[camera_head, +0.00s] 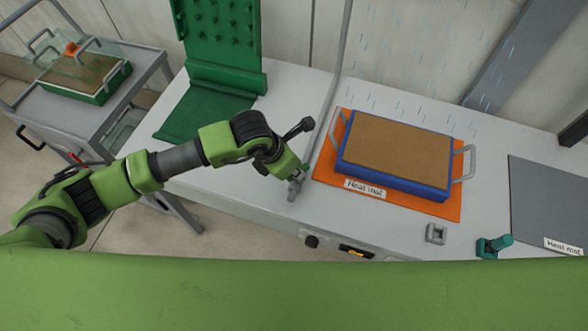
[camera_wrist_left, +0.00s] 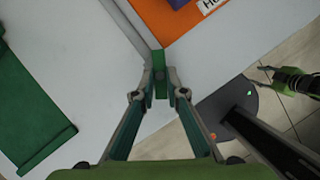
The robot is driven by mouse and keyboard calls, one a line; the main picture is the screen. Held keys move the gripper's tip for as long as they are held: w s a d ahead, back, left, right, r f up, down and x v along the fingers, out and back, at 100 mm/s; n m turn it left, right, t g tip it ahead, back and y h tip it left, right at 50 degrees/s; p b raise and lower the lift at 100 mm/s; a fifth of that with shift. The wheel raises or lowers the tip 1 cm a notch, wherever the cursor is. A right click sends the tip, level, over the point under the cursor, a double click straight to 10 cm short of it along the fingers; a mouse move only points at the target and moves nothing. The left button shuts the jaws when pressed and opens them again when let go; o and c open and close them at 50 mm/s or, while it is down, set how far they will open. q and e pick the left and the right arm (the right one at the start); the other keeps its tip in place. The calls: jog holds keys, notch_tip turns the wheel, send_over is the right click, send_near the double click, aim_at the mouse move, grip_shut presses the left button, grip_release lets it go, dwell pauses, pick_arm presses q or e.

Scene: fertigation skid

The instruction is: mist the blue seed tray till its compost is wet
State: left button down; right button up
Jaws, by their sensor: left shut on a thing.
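The blue seed tray (camera_head: 395,180) stands on the orange heat mat (camera_head: 325,170), with grey handles at its ends. Its compost (camera_head: 398,152) is an even light brown. My left gripper (camera_head: 297,180) is at the bench's front edge, left of the mat. It is shut on a small green grip (camera_wrist_left: 160,72) at the near end of a long grey bar (camera_head: 335,90), which runs up past the mat's left side. Thin blue water streaks (camera_head: 410,75) show in the air behind and right of the tray.
A green pegboard stand (camera_head: 220,50) is at the back left. A trolley (camera_head: 50,105) holds a green tray (camera_head: 95,93) with a clear cover. A grey bracket (camera_head: 436,233), a teal-handled fitting (camera_head: 494,246) and a dark grey mat (camera_head: 550,205) are at the right.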

pick_arm(q)
jog(key=shift+s+d+n+t+y+b, duration=0.1)
jog(key=shift+n+t+y+b, duration=0.25)
jog(key=shift+n+b, duration=0.6)
jog(key=shift+s+d+n+t+y+b, duration=0.1)
jog(key=shift+n+t+y+b, duration=0.3)
jog(key=shift+n, duration=0.95)
jog(key=shift+w, duration=0.1)
jog(key=c, duration=2)
grip_release()
jog(key=shift+c, duration=0.2)
jog(key=shift+r, duration=0.15)
jog(key=v, duration=1.2)
jog(key=shift+w, duration=0.1)
